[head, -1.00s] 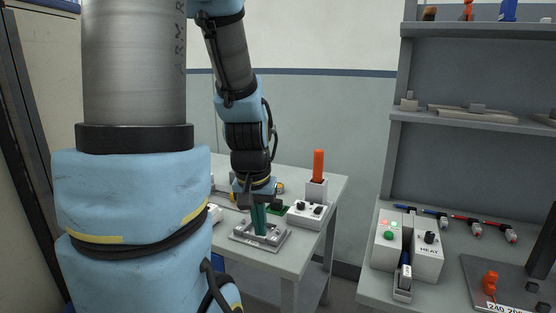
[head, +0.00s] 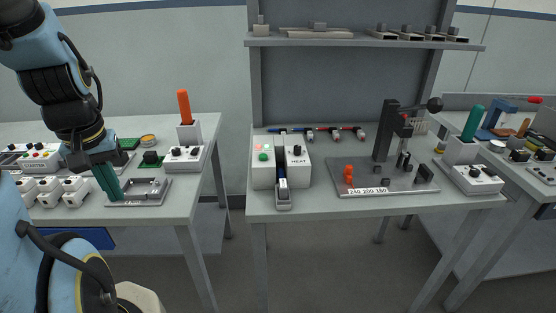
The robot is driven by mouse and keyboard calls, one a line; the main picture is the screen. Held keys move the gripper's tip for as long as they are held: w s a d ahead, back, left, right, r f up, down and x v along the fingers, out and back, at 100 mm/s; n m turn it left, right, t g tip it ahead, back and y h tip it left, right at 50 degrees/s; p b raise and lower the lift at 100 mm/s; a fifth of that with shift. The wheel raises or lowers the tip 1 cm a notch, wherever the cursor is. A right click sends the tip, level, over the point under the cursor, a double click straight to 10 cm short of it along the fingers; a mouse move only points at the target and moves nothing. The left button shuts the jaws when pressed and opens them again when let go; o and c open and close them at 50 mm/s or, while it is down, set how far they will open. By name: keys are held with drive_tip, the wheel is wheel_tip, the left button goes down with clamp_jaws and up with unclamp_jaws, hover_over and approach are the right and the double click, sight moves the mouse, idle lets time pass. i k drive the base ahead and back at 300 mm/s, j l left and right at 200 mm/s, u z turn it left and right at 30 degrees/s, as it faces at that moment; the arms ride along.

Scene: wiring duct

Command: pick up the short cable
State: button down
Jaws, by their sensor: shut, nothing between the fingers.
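Thin blue and red cable-like pieces with grey ends lie in a row at the back of the middle table. A blue piece (head: 284,131) is at the left of the row and a red piece (head: 345,131) at the right. I cannot tell which of them is the short cable. My gripper (head: 114,196) has long teal fingers pointing down over a grey fixture plate (head: 150,198) on the left table. The fingers are shut and empty, well to the left of the cable pieces. I cannot tell whether the tips touch the plate.
A white two-block unit (head: 264,170) stands in front of the row. A grey base plate (head: 400,180) with a black lever press (head: 384,135) is to its right. An orange handle (head: 183,106) stands upright on the left table. A gap separates the left and middle tables.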

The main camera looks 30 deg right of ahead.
sight(283, 185)
drive_tip(key=z, duration=1.05)
